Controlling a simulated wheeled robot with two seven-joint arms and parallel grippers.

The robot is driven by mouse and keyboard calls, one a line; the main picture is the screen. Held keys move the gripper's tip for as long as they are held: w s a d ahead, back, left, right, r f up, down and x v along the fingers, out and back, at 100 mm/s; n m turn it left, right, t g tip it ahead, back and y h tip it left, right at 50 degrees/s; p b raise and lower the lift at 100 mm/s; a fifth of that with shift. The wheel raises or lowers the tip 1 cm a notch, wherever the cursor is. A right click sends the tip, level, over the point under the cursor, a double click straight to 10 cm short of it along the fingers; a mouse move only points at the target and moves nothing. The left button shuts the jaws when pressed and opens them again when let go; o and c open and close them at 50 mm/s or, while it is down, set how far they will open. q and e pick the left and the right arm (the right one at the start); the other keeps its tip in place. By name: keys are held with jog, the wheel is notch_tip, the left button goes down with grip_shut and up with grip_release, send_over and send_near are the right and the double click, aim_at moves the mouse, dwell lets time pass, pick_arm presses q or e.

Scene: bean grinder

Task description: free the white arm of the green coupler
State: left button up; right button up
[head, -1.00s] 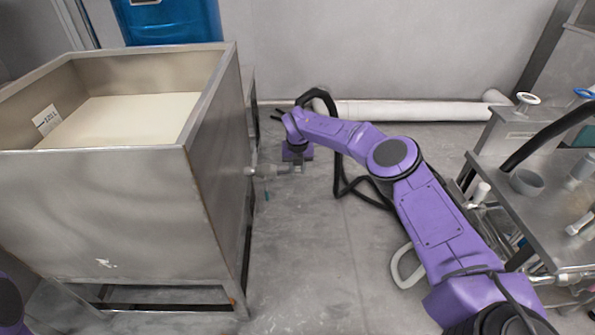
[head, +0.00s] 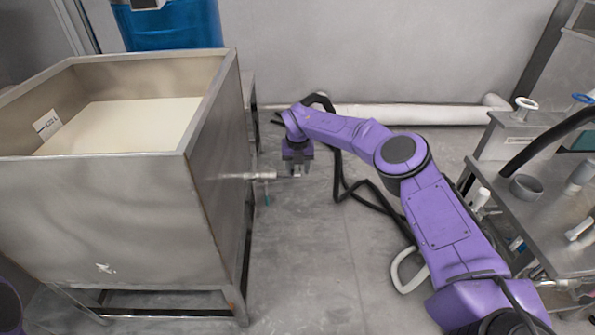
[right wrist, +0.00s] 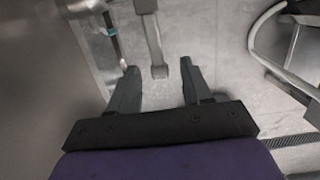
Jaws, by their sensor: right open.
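A pale pipe fitting (head: 262,176) sticks out from the right side of the steel tank in the head view. A small teal-green piece (head: 267,198) hangs below it; I take this as part of the green coupler. In the right wrist view a thin dark and green rod (right wrist: 116,42) lies left of the jaws. A pale grey-white arm (right wrist: 152,38), probably the coupler's white arm, reaches down with its end between my fingertips. My right gripper (head: 297,171) is at the fitting's free end, open, with gaps on both sides of the arm. My left gripper is not in view.
The steel tank (head: 120,200) stands close at left. A metal table (head: 540,225) with a grey cup (head: 526,188) is at right. A black hose (head: 345,190) and a white loop (head: 403,272) lie near my right arm. Grey floor between is mostly clear.

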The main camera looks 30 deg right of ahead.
notch_tip(320, 180, up, 8)
jog(key=s, duration=0.1)
jog(key=shift+a+f+p, duration=0.2)
jog(key=shift+a+p, duration=0.05)
jog(key=shift+p, duration=0.15)
jog(key=shift+s, duration=0.1)
